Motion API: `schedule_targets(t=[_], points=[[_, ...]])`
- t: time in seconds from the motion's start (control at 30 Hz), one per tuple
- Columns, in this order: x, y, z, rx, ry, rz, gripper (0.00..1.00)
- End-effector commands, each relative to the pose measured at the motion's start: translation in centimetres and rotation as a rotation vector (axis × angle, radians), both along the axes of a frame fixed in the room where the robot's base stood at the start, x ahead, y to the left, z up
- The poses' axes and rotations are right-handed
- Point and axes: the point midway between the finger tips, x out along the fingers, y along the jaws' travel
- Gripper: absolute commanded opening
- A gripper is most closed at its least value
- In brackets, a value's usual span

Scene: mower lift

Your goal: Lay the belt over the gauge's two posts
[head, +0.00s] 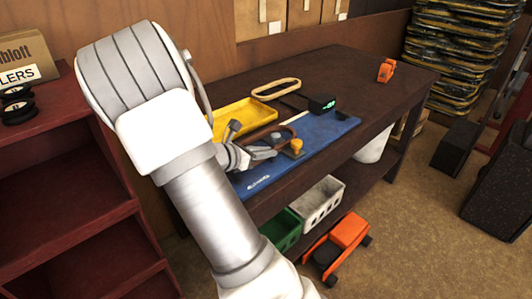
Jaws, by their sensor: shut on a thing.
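The gauge appears to be a blue board (325,132) on the dark workbench, with a small black box showing green digits (322,103) at its far end. An orange knob (296,145) stands on it near my gripper. I cannot clearly make out the two posts. My gripper (273,150) is low over the near left part of the board, left of the orange knob. It is shut on what looks like a brown belt loop (262,132), partly hidden by the gripper. Whether the belt touches a post cannot be told.
A yellow tray (232,118) lies behind the gripper. A tan loop (276,88) lies beyond it. An orange object (386,71) sits at the bench's far right. The bench's right half (370,95) is mostly clear. A red shelf (85,165) stands at left.

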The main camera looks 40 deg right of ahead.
Motion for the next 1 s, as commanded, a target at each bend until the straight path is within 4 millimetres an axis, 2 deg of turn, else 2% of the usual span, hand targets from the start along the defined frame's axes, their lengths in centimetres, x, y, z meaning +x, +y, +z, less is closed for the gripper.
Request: schedule_targets(t=[0.1,0.13,0.2,0.57,0.67,1.0], points=[[0.0,0.0,-0.4,0.000,0.000,0.000,0.00],[0.0,0.0,-0.3,0.000,0.000,0.000,0.19],[0.0,0.0,-0.3,0.000,0.000,0.000,0.26],[0.0,0.1,0.3,0.001,0.000,0.001,0.26],[0.0,1.5,0.8,0.002,-0.001,0.004,0.26],[-0.6,8.1,3.6,0.002,-0.001,0.003,0.26]])
